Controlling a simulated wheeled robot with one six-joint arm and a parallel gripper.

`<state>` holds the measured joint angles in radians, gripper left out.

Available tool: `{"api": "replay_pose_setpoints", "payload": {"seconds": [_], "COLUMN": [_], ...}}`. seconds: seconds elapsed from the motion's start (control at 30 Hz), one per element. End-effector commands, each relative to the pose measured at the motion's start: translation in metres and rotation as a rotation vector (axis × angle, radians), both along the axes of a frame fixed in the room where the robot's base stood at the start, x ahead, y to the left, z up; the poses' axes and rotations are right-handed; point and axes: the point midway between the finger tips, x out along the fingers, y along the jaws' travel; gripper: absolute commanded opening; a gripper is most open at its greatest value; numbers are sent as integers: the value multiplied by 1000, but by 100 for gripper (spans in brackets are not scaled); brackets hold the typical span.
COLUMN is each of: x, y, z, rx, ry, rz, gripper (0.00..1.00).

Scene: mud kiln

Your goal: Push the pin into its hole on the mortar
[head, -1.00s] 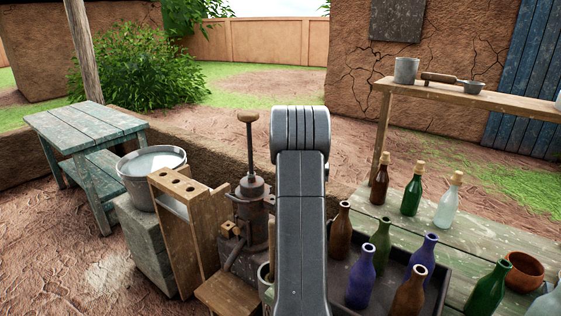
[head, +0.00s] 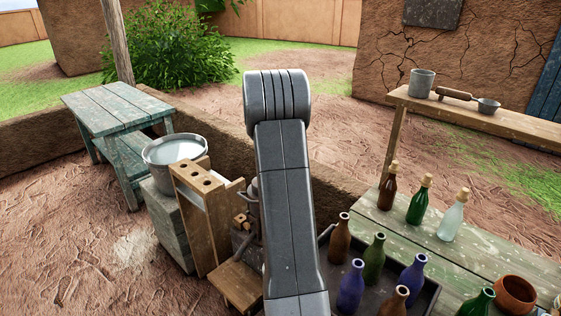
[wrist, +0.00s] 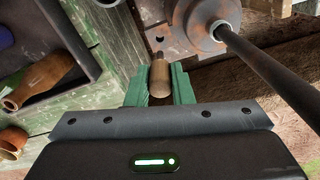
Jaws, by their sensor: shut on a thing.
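In the wrist view my gripper (wrist: 160,90) has its green jaws closed on a pin (wrist: 160,78) with a wooden handle. The pin's thin dark tip points toward a brown metal plate with a small dark hole, beside the mortar (wrist: 205,18). The tip looks close to the plate, but I cannot tell whether it is in the hole. A long dark rod rises from the mortar and crosses the right of the wrist view. In the head view my arm hides my gripper, the pin and most of the mortar (head: 253,188).
A wooden rack (head: 205,215) and a metal bucket (head: 174,150) stand left of the mortar. A dark tray (head: 425,300) with several bottles lies to the right, on a green plank table (head: 400,222). It also shows in the wrist view (wrist: 85,60).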

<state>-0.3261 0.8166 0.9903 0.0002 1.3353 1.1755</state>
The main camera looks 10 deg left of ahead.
Motion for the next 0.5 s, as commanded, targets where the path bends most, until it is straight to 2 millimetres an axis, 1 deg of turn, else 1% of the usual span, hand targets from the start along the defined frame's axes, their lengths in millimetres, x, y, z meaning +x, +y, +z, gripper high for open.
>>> {"api": "replay_pose_setpoints", "payload": {"seconds": [0.4, 0.5], "x": [0, 0], "y": [0, 0], "z": [1, -8], "rx": [0, 0], "ry": [0, 0], "rz": [2, 2], "gripper": [4, 4]}}
